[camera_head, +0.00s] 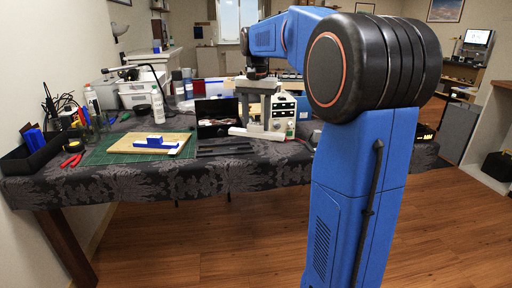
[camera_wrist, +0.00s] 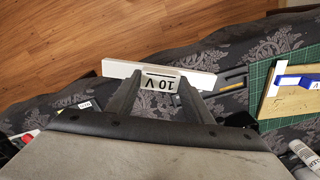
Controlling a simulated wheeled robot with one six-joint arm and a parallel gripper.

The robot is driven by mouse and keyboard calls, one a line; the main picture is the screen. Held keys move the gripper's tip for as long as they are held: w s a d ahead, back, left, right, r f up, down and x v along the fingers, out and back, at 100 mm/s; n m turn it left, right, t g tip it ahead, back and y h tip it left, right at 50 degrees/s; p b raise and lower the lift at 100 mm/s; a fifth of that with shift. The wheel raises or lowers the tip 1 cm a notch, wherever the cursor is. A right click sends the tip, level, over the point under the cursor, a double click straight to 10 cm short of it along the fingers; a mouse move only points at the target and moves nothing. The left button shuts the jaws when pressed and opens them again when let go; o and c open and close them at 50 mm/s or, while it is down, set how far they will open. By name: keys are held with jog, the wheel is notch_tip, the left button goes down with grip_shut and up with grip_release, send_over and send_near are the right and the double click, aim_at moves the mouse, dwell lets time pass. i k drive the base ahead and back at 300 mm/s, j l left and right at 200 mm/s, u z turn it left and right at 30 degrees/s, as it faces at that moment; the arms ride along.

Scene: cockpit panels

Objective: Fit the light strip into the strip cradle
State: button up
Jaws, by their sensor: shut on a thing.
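My gripper (camera_head: 256,124) is shut on the white light strip (camera_head: 257,134), a long bar held crosswise over the dark patterned cloth. In the wrist view my gripper (camera_wrist: 158,92) has its two grey fingers on either side of a white block marked "10 V" on the strip (camera_wrist: 203,80). Both strip ends stick out past the fingers. A blue piece with white parts, which looks like the strip cradle (camera_head: 155,141), sits on a wooden board to the left, apart from the strip. The wrist view shows this blue piece (camera_wrist: 297,82) at the right edge.
The wooden board (camera_head: 125,144) lies on a green cutting mat (camera_head: 97,158). Dark flat bars (camera_head: 222,150) lie between the mat and my gripper. An open black case (camera_head: 216,128) and a white bottle (camera_head: 157,104) stand behind. Red-handled pliers (camera_head: 71,160) lie at left.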

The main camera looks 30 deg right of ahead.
aim_at(225, 148)
jog(key=i+j+z, duration=0.1)
jog(key=z, duration=0.3)
jog(key=j+z, duration=0.25)
jog(key=z, duration=0.2)
jog(key=i+j+z, duration=0.1)
jog(key=j+z, duration=0.15)
jog(key=z, duration=0.15)
jog(key=i+j, duration=0.1)
jog(key=j, duration=1.45)
jog(key=l+u, duration=0.7)
jog(key=k+l+u, duration=0.1)
jog(key=l+u, duration=0.25)
